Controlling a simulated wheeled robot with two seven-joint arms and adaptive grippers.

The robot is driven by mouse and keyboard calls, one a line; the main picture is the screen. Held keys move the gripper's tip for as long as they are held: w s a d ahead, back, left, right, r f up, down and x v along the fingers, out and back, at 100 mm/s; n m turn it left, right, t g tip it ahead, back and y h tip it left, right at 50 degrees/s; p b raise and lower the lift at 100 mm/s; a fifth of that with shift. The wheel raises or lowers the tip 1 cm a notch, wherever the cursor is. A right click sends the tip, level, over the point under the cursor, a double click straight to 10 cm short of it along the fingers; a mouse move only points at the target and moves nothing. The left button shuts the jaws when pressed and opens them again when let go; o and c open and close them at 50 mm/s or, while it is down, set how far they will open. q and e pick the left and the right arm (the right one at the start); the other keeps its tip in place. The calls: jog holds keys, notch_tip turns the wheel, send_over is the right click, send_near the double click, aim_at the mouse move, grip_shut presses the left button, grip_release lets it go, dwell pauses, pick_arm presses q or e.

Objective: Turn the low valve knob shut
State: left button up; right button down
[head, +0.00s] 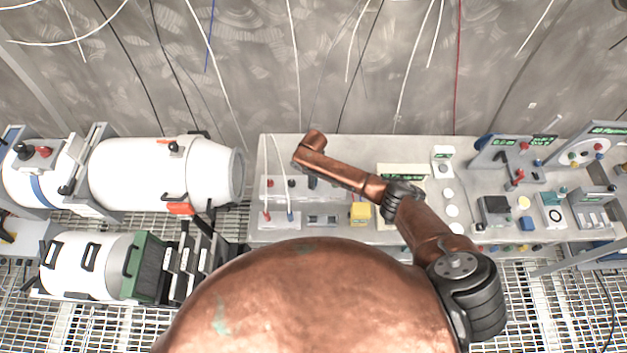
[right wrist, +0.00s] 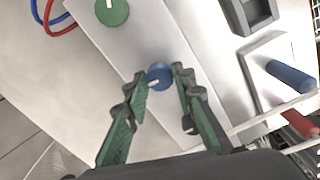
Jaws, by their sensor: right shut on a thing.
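In the right wrist view a small blue knob (right wrist: 159,75) with a white pointer mark sits on a light grey panel (right wrist: 128,48). Its mark points toward the lower left of the picture. A green knob (right wrist: 112,11) sits further up the same panel. My right gripper (right wrist: 158,80) is shut on the blue knob, one green-padded finger on each side. Which knob is the low valve knob is not labelled in view. In the head view my right wrist hangs over the grey box at the bench's left end and mostly hides the gripper. My left gripper is not in view.
In the head view a yellow box (head: 360,213) is near the wrist. White tanks (head: 140,175) stand left; instruments fill the bench's right. Cables hang behind.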

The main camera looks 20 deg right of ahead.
jog(key=shift+n, duration=0.6)
jog(key=c, duration=1.6)
grip_release()
notch_tip(320, 180, up, 12)
